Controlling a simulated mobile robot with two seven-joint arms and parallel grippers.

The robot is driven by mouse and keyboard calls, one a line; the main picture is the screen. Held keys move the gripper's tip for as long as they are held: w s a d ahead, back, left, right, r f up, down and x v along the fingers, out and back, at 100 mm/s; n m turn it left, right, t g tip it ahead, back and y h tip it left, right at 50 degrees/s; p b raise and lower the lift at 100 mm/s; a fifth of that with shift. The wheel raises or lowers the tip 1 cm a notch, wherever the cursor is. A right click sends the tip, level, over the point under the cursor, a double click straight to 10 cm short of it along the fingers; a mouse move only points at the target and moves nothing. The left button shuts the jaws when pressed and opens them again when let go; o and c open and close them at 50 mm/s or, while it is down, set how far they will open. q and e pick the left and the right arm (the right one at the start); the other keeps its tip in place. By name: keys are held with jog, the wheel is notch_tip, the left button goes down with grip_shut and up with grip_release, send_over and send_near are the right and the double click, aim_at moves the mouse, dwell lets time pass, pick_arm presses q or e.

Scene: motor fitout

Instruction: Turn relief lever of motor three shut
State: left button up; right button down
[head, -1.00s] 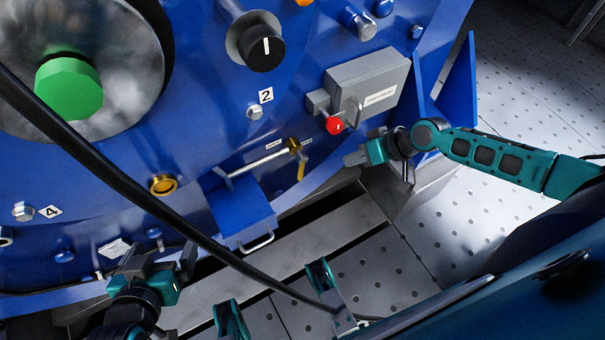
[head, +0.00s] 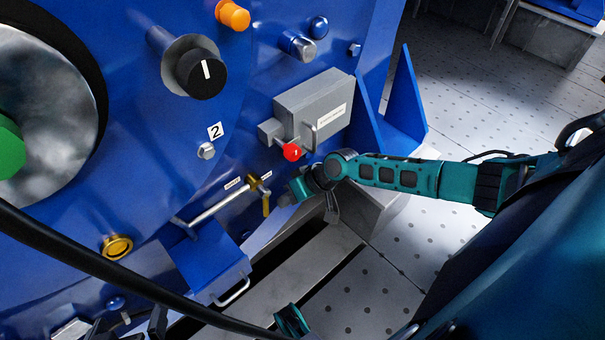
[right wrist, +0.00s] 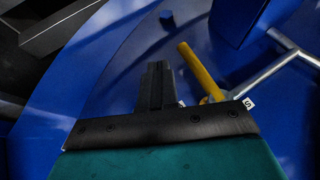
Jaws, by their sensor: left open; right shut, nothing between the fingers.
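The yellow lever (head: 266,206) hangs down from a brass valve (head: 257,184) at the right end of a silver pipe (head: 215,208) on the blue motor housing. It stands across the pipe line. In the right wrist view the yellow lever (right wrist: 200,70) slants just right of my shut fingers (right wrist: 157,84), with a small gap in the picture. My right gripper (head: 284,200) is shut and empty, close to the right of the lever. My left gripper (head: 126,329) is open at the bottom left edge, mostly cut off.
A grey box (head: 315,105) with a red-knobbed handle (head: 292,152) sits above the lever. A blue box (head: 207,262) with a silver handle is below the pipe. A black cable (head: 130,285) crosses the lower left. Perforated floor (head: 480,110) is clear at right.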

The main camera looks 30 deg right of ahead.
jog(key=shift+a+r, duration=0.2)
jog(key=shift+a, duration=0.85)
jog(key=shift+a, duration=0.1)
jog(key=shift+f+y, duration=0.1)
jog(key=shift+y, duration=0.3)
